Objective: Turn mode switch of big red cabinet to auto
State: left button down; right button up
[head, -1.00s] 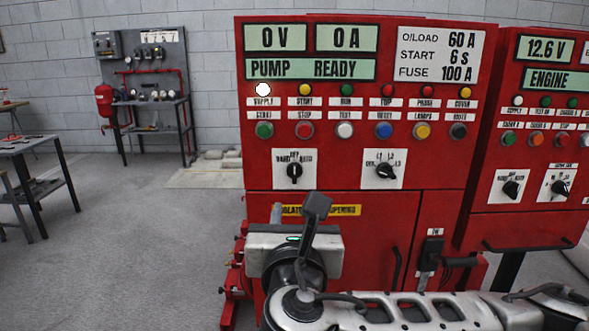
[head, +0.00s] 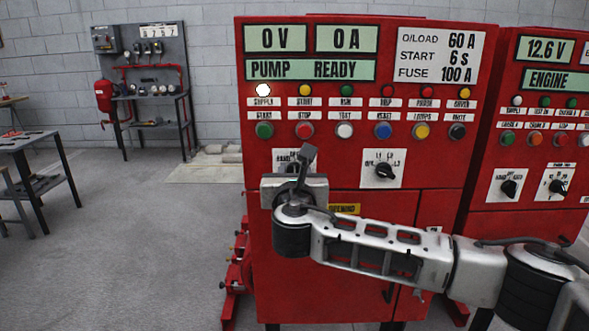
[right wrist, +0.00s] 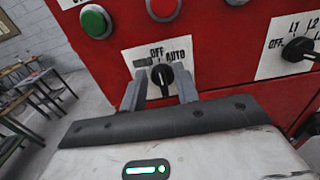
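The big red cabinet (head: 400,233) stands in front of me. Its mode switch is a black knob (right wrist: 162,76) on a white plate (right wrist: 150,58) marked OFF at the top and AUTO at the right. The knob looks roughly upright, toward OFF. My right gripper (right wrist: 160,88) is open, with one finger on each side of the knob; whether they touch it I cannot tell. In the head view my right gripper (head: 296,186) hides the knob, leaving part of the plate (head: 281,156) showing. My left gripper is not in view.
A second selector (head: 384,170) sits to the right on the same cabinet. Push buttons, including a green one (head: 264,130) and a red one (head: 304,130), line the panel above. Another red cabinet (head: 484,185) stands at right. Floor at left is clear before the tables.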

jog(key=shift+w, duration=0.2)
grip_shut()
jog(key=shift+m, duration=0.3)
jog(key=m, duration=0.2)
jog(key=m+b, duration=0.1)
jog(key=m, duration=0.1)
jog(key=shift+d+f, duration=0.2)
jog(key=shift+d, duration=0.15)
jog(key=shift+d+m+b, duration=0.15)
jog(key=shift+m+b, duration=0.15)
jog(key=shift+m, duration=0.8)
jog(key=shift+d+m+b, duration=0.1)
jog(key=shift+m+b, duration=0.15)
jog(key=shift+m, duration=0.85)
jog(key=shift+f, duration=0.1)
grip_release()
